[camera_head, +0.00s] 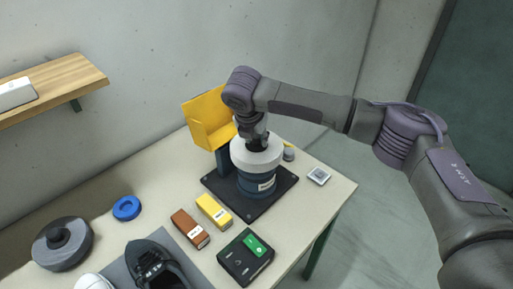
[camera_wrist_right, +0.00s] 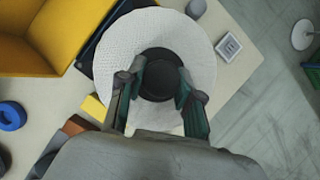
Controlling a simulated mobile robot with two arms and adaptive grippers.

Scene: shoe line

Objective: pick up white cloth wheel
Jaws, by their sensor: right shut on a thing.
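The white cloth wheel (camera_head: 245,156) sits at the top of a dark blue machine (camera_head: 254,182) on a black base plate. It also shows in the right wrist view as a white textured disc (camera_wrist_right: 196,50) with a dark round hub (camera_wrist_right: 160,80) in its middle. My right gripper (camera_head: 257,144) comes down from above onto the wheel's centre. In the right wrist view its two fingers (camera_wrist_right: 158,88) are shut on the dark hub, one on each side. Whether the wheel is lifted off the machine cannot be told. My left gripper is not in view.
A yellow guard (camera_head: 208,119) stands behind the machine. Brown (camera_head: 190,229) and yellow (camera_head: 213,211) boxes, a black device with a green screen (camera_head: 245,257), a blue ring (camera_head: 126,208), a dark wheel (camera_head: 62,244) and a black shoe (camera_head: 155,266) lie on the table (camera_head: 326,205).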

